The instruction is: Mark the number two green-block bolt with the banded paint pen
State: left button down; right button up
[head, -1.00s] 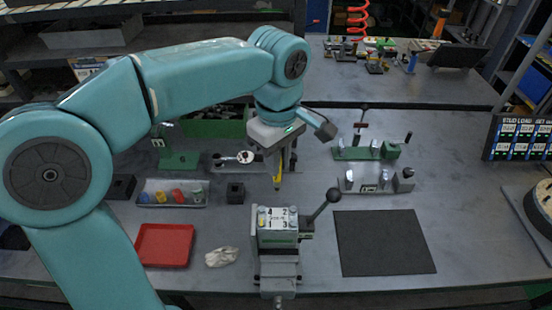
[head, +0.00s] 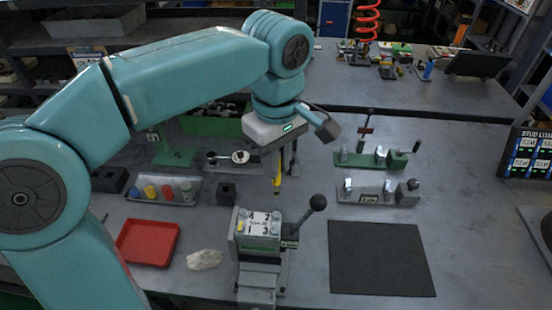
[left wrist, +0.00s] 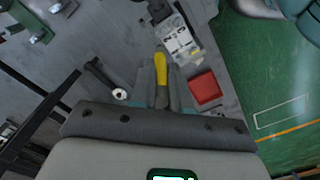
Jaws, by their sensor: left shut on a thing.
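My left gripper (head: 278,164) is shut on a yellow paint pen (head: 276,184), which hangs about upright with its tip down. The pen (left wrist: 161,68) also shows between the fingers (left wrist: 163,97) in the left wrist view; its band is too small to make out. The valve block (head: 257,244), grey with a green strip on its front, stands below. Its white top plate (head: 258,222) carries numbers, with 2 at the back right and small bolts around it. The pen tip appears apart from the block, above its back right corner. My right gripper is not in view.
A black-knobbed lever (head: 318,203) rises right of the block. A red tray (head: 149,243), a white rag (head: 205,260) and a tray of coloured caps (head: 166,188) lie to the left. A dark mat (head: 380,258) lies bare at right; green and grey fixtures (head: 370,157) stand behind it.

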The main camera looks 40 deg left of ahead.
aim_at(277, 190)
pick_arm(q)
jog(key=shift+s+r, duration=0.1)
jog(key=shift+r, duration=0.05)
jog(key=shift+f, duration=0.3)
jog(key=shift+s+d+f+b, duration=0.2)
jog(key=shift+d+f+b, duration=0.05)
jog(key=shift+f+b, duration=0.3)
jog(key=f+b, duration=0.2)
jog(key=shift+w+a+f, duration=0.2)
jog(key=shift+f, duration=0.5)
jog(key=shift+s+d+f+b, duration=0.15)
jog(key=shift+f+b, duration=0.05)
jog(key=shift+b, duration=0.25)
